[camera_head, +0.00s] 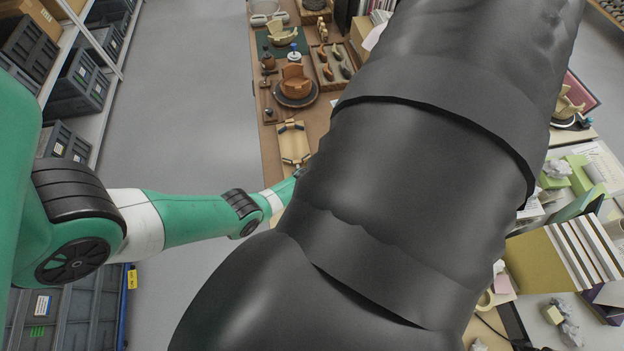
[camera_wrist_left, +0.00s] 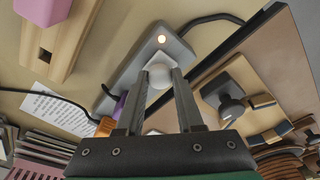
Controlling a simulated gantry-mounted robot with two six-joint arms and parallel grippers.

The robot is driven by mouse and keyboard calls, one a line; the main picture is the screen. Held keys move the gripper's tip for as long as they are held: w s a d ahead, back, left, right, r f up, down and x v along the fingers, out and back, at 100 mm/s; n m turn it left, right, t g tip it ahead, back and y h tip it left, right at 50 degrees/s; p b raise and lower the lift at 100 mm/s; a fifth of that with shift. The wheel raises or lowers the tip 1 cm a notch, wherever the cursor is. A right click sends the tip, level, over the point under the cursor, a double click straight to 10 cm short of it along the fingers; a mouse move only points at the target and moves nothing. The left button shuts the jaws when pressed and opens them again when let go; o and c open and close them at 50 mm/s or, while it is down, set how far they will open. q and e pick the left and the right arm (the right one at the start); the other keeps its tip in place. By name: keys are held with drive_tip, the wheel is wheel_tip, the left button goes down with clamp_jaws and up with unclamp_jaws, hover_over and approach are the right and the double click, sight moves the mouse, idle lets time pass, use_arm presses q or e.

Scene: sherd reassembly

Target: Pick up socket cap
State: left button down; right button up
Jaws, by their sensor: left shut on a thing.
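In the left wrist view my left gripper (camera_wrist_left: 160,80) is shut on a small white rounded cap (camera_wrist_left: 160,75), held between the fingertips. The cap is right at a grey power strip (camera_wrist_left: 148,46) with a lit orange lamp. I cannot tell whether the cap touches the strip. In the head view my left arm reaches in from the left, and its fingertips and the cap are hidden. My right gripper is not in view.
In the wrist view, a wooden block piece (camera_wrist_left: 60,40) is at upper left, a black cable runs behind, and a dark knobbed tool (camera_wrist_left: 232,104) lies on a board at right. In the head view, a pot on a dark turntable (camera_head: 296,90) stands on the bench.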

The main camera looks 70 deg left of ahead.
use_arm(q)
drive_tip(key=shift+r, duration=0.1)
drive_tip(key=shift+r+p, duration=0.6)
drive_tip(key=shift+p, duration=0.1)
wheel_tip(320, 180, up, 3)
drive_tip(key=p, duration=0.3)
drive_tip(key=s+d+r+p, duration=0.8)
drive_tip(key=s+d+p, duration=0.1)
drive_tip(key=p, duration=0.3)
drive_tip(key=shift+d+r, duration=0.3)
drive_tip(key=shift+d, duration=0.6)
